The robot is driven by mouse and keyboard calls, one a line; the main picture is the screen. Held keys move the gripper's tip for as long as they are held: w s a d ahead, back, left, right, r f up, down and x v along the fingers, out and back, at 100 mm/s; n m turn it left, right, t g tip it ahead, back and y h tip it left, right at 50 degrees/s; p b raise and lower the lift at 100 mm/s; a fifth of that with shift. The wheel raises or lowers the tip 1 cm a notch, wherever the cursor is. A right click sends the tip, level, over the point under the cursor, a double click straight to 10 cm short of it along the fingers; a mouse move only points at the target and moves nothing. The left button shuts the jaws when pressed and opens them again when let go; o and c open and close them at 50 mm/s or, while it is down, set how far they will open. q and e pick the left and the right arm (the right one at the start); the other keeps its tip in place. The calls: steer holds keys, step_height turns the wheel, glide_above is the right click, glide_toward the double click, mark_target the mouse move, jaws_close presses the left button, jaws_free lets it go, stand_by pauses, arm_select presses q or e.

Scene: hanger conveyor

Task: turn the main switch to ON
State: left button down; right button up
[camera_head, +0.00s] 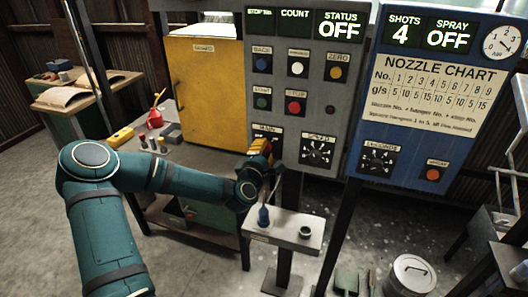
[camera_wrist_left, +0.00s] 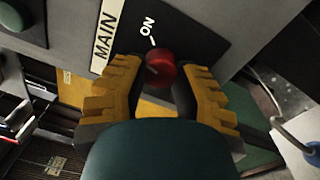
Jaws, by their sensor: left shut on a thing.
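The main switch is a red knob (camera_wrist_left: 160,68) on a black plate, beside the MAIN label (camera_wrist_left: 106,35) and the ON mark (camera_wrist_left: 147,28) in the left wrist view. My left gripper (camera_wrist_left: 162,82) has its yellow fingers on either side of the knob, shut on it. In the head view, the left gripper (camera_head: 262,148) is at the lower left of the grey control panel (camera_head: 332,112) and hides the knob. The STATUS display (camera_head: 339,30) reads OFF. Which way the knob points is hard to tell. My right gripper is not in view.
A blue panel (camera_head: 440,160) with a nozzle chart stands right of the grey one. A yellow cabinet (camera_head: 205,90) is to the left. A small stand (camera_head: 283,232) with a blue bottle is below the gripper. Several buttons sit above the main switch.

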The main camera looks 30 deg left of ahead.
arm_select(q)
steer(key=m+b, duration=0.2)
steer(key=m, duration=0.3)
steer(key=shift+a+r+m, duration=0.1)
steer(key=shift+a+m, duration=0.05)
steer(key=shift+m, duration=0.25)
stand_by(0.3)
steer(key=c, duration=0.6)
jaws_free()
steer(key=v, duration=1.2)
steer(key=shift+a, duration=0.1)
